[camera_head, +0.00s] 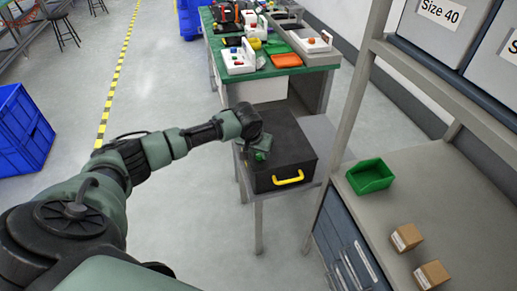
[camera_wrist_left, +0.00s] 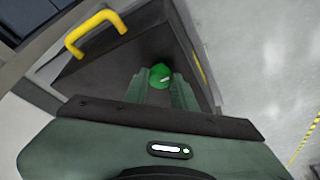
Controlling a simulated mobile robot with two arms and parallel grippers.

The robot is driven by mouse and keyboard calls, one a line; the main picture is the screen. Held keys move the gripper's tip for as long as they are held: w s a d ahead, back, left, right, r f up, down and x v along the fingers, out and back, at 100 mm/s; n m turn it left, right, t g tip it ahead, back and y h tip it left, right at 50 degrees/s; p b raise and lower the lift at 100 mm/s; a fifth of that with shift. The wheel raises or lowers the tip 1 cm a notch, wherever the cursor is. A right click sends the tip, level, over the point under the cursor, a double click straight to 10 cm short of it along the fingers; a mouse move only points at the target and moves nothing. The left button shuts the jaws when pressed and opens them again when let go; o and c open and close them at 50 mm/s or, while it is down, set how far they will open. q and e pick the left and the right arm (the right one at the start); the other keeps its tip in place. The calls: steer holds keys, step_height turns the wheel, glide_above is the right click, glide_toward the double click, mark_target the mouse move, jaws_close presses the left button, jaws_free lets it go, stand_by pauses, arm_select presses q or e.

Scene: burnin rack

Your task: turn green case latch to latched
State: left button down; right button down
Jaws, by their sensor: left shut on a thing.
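A dark case (camera_head: 285,150) with a yellow handle (camera_head: 288,178) stands on a small grey table. A green latch (camera_head: 260,156) sits on the case near its front left. In the left wrist view my gripper's fingers (camera_wrist_left: 160,88) reach the knob from both sides. A small pale mark shows on the knob; the latch's base is hidden. My right gripper is not in view.
A shelf rack at the right holds a green bin (camera_head: 370,176) and small cardboard boxes (camera_head: 406,237). A green-topped workbench (camera_head: 226,55) with tools stands behind the case. A blue crate (camera_head: 22,130) is at the left. Open floor lies between.

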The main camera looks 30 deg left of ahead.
arm_select(q)
steer(key=n+p, duration=0.1)
steer(key=n+y+p, duration=0.1)
steer(key=n+p, duration=0.2)
steer(key=p, duration=0.1)
steer(key=shift+d+r+g, duration=0.2)
steer(key=shift+d+g, duration=0.05)
steer(key=shift+g, duration=0.15)
steer(key=shift+n+y+p, duration=0.4)
steer(key=shift+n+p, duration=0.15)
steer(key=shift+n, duration=0.15)
steer(key=n, duration=0.1)
steer(key=n+p, duration=0.1)
steer(key=shift+w+d+f+n+g+y, duration=0.1)
steer(key=shift+w+f+n+g+y, duration=0.05)
steer(key=shift+n+g+y, duration=0.2)
steer(key=n+g, duration=0.1)
steer(key=n, duration=0.1)
steer(key=shift+w+d+f+n+y, duration=0.1)
steer(key=shift+n+y, duration=0.15)
steer(key=shift+n, duration=0.1)
steer(key=n+g, duration=0.1)
steer(key=n, duration=0.2)
steer(key=shift+w+f+b, duration=0.1)
steer(key=shift+b, duration=0.3)
steer(key=shift+w+n+g+y+b, duration=0.1)
steer(key=shift+n+g+y+b, duration=0.2)
steer(key=shift+n+g+b, duration=0.7)
steer(key=shift+n+t, duration=0.35)
steer(key=shift+n, duration=0.05)
